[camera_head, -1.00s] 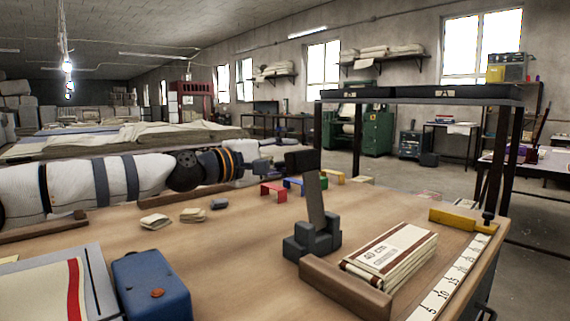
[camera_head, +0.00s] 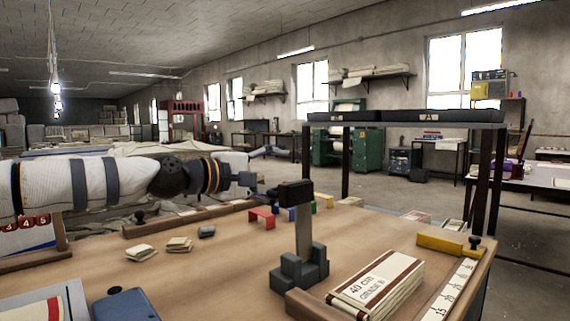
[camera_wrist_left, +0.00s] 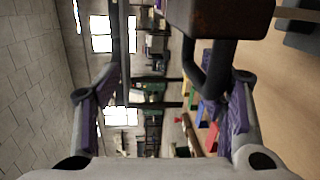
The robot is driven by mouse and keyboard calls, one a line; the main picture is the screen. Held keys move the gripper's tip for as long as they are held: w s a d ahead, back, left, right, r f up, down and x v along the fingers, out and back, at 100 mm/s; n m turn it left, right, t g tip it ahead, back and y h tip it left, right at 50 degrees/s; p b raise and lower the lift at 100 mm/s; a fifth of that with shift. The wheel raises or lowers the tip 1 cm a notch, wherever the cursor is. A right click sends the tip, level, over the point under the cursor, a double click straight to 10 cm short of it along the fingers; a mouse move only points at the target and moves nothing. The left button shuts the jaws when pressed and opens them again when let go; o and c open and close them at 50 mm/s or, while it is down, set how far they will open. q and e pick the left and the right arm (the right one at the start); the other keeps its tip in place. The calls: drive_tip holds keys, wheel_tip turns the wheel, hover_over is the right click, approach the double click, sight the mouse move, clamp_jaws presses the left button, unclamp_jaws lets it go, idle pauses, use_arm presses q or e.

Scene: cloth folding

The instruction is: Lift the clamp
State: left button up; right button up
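A dark block (camera_head: 295,192) tops a grey upright post (camera_head: 303,232) in a stepped grey stand. In the left wrist view, a dark block (camera_wrist_left: 220,17) with a U-shaped bar shows at the top edge; it is probably the same piece. I cannot tell surely whether this is the clamp. A yellow bar with a black knob (camera_head: 440,244) at the table's right edge also looks like a clamp. My left gripper (camera_head: 246,178) is left of the dark block, apart from it. In the wrist view my left gripper (camera_wrist_left: 172,88) has its fingers wide apart and is empty. My right gripper is not in view.
Small red, blue, green and yellow brackets, one being the red bracket (camera_head: 263,216), stand behind the post. A folded cloth stack (camera_head: 376,284) lies right of the stand beside a ruler (camera_head: 452,294). A blue box (camera_head: 124,306) is front left.

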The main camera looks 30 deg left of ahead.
use_arm(q)
drive_tip(key=r, duration=0.2)
drive_tip(key=a+r, duration=0.1)
drive_tip(key=shift+s+a+r+t+p, duration=0.1)
drive_tip(key=shift+s+r+t+p, duration=0.2)
drive_tip(key=shift+t, duration=0.1)
drive_tip(key=shift+c, duration=0.8)
drive_tip(key=p+v, duration=0.3)
drive_tip(key=v, duration=0.4)
drive_tip(key=shift+r, duration=0.15)
drive_tip(key=shift+c, duration=0.5)
drive_tip(key=shift+s+d+f+p, duration=0.1)
drive_tip(key=shift+f+p, duration=0.15)
drive_tip(key=shift+f, duration=0.15)
drive_tip(key=shift+s+d+f+p, duration=0.1)
drive_tip(key=shift+f+p, duration=0.15)
drive_tip(key=shift+f, duration=0.15)
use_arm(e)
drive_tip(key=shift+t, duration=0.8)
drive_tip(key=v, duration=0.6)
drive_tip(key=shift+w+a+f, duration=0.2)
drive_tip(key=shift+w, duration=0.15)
use_arm(q)
drive_tip(key=shift+d+f, duration=0.1)
drive_tip(key=shift+f, duration=0.05)
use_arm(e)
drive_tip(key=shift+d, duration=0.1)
